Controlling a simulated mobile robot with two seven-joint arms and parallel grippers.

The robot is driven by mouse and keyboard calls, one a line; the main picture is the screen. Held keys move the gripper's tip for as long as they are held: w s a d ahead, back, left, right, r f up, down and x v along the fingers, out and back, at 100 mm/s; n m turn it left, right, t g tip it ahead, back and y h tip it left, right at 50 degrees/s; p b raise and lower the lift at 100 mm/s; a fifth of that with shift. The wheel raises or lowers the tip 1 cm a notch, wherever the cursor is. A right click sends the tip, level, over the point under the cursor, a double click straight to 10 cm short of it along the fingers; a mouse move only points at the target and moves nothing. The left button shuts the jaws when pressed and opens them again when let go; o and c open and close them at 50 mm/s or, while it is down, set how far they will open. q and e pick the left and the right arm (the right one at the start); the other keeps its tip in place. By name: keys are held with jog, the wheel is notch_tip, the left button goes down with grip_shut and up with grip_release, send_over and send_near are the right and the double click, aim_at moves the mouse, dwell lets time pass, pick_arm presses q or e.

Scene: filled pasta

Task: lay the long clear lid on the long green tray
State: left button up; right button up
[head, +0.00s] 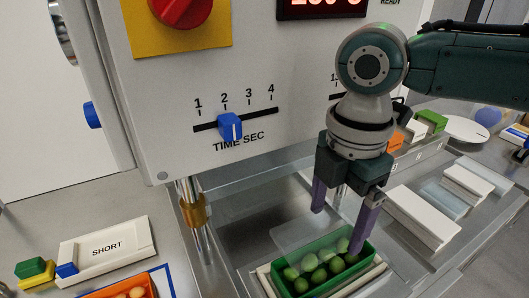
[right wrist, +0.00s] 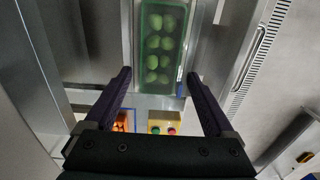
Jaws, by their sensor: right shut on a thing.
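The long green tray (head: 300,293) sits in a pale holder under the machine, filled with several round green pieces. In the right wrist view the tray (right wrist: 143,78) is beyond my fingertips. The long clear lid (head: 300,232) is a see-through sheet, over the tray's back part in the head view. My right gripper (head: 336,230) points down with its purple fingers apart, shut on the clear lid; its fingers also show in the right wrist view (right wrist: 158,76). The exact gap between lid and tray cannot be told. My left gripper is not in view.
The machine's front panel (head: 150,110) with a blue slider (head: 230,127) stands behind the tray. A metal post (head: 192,215) is left of it. An orange tray (head: 120,291) and a block marked SHORT (head: 105,248) are at left. White blocks (head: 422,218) lie at right.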

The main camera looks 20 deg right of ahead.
jog(key=shift+r, duration=0.15)
jog(key=b, duration=0.2)
send_over(327, 252)
notch_tip(327, 252, down, 4)
jog(key=shift+s+f, duration=0.1)
jog(key=shift+f+b, duration=0.3)
jog(key=shift+f, duration=0.25)
dwell(0.6)
jog(key=shift+f, duration=0.1)
jog(key=shift+f+b, duration=0.3)
jog(key=shift+f, duration=0.2)
